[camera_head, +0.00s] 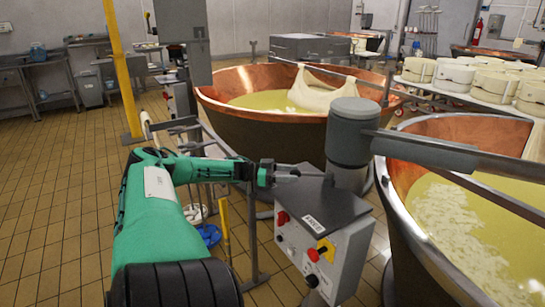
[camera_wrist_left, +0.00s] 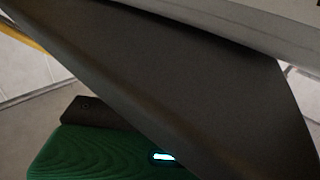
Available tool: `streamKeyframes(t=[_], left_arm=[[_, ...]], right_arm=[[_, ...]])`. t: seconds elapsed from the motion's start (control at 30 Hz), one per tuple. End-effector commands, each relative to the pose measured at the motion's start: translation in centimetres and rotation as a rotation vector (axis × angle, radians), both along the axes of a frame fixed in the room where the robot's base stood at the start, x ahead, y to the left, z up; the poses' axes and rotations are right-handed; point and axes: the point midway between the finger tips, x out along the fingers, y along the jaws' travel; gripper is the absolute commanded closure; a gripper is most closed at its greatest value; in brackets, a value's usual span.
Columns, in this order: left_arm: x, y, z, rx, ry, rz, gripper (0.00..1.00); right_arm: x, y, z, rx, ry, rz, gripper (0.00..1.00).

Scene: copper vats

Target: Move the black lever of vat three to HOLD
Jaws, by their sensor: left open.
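A grey control box (camera_head: 346,255) stands on a post between two copper vats, with a label (camera_head: 312,221) that looks like THREE. Its front carries red knobs (camera_head: 283,218), a yellow plate (camera_head: 325,250) and small dark controls (camera_head: 312,281). I cannot tell which is the black lever or read a HOLD mark. My left gripper (camera_head: 300,173) is open, just above the dark top of the box, not at its front controls. The left wrist view is mostly filled by a dark surface (camera_wrist_left: 170,80) and shows no controls. My right gripper is out of view.
The right copper vat (camera_head: 440,250) holds yellow liquid with white curd. Another vat (camera_head: 265,125) stands behind, with a cloth (camera_head: 315,92). A grey motor housing (camera_head: 350,135) and beam stand just behind the box. Tiled floor at left is mostly open, with a yellow post (camera_head: 120,70).

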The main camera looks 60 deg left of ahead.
Motion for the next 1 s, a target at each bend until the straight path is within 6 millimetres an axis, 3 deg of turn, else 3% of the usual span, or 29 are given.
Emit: streamKeyframes(t=[0.37,0.6,0.8,1.0], left_arm=[[-3.9,2.4,0.2,0.0,0.004,0.003,0.5],[-7.8,4.8,0.1,0.002,0.003,0.005,0.5],[-10.5,6.4,0.0,0.001,0.002,0.003,0.5],[-11.5,6.9,0.0,0.0,0.0,0.001,0.5]], right_arm=[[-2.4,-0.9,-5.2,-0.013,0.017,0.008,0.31],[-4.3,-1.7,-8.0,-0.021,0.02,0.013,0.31],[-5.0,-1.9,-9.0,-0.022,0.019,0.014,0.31],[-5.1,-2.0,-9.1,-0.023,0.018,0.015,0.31]])
